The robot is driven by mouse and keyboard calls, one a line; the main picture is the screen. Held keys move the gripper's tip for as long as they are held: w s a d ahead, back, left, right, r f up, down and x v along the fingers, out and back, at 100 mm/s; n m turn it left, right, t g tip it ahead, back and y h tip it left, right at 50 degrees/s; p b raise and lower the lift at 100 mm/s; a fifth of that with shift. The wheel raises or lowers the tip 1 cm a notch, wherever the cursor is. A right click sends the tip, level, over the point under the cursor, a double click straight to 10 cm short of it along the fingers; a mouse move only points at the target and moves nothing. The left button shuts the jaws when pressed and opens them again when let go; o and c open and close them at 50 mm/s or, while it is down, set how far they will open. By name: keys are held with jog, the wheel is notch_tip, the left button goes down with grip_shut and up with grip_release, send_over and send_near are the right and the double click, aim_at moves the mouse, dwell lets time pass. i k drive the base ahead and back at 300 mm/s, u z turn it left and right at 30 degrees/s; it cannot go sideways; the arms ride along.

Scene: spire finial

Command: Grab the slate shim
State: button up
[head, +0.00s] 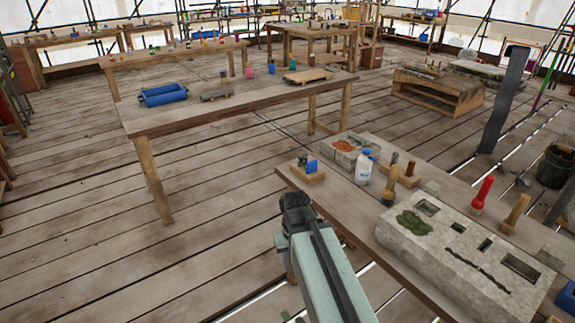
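I cannot tell for certain which thing is the slate shim; several small grey and dark pieces are too small to identify. My arm reaches up from the bottom centre. My gripper (296,205) is at its far end, by the left edge of the near bench (345,222). I see it from behind, so its fingers and anything between them are hidden. A pale stone block (455,262) with dark recesses, a green patch and a dark crack lies on this bench, right of my arm.
The near bench also holds a white bottle (364,168), a red-handled tool (482,194), a wooden-handled tool (515,213) and a small wooden holder (307,175). Plank floor at left is clear.

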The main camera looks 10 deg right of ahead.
aim_at(303, 159)
jog(key=u, duration=0.1)
jog(key=i, duration=1)
jog(key=u, duration=1.7)
